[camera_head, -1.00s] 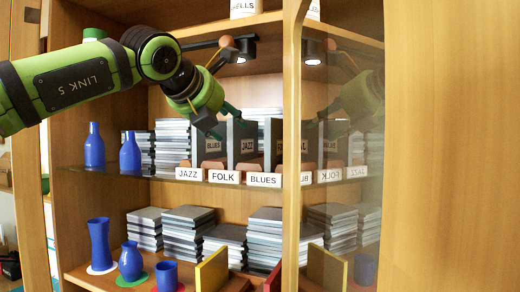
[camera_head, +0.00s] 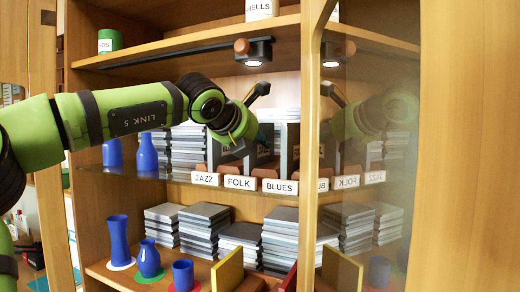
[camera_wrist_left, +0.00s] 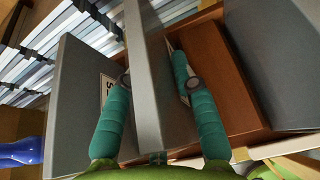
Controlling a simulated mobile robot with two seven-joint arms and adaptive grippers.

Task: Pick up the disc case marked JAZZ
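In the head view the grey JAZZ case (camera_head: 263,158) stands upright on the middle shelf, in the holder slot labelled FOLK. My left gripper (camera_head: 257,139) is at its upper part and hides some of it. In the left wrist view a grey upright case (camera_wrist_left: 150,75) runs between the two teal fingers of the left gripper (camera_wrist_left: 153,78). One finger is on each side, open, with a gap showing at the left finger. The label near the right finger is mostly covered and I cannot read it. My right gripper is not in view.
Neighbouring upright cases stand close on both sides: one at the left (camera_wrist_left: 75,110), one at the right (camera_wrist_left: 270,60). A glass door (camera_head: 365,130) is at the right. A shelf lies above, with a lamp (camera_head: 253,52). Blue vases (camera_head: 147,153) stand left of the holders.

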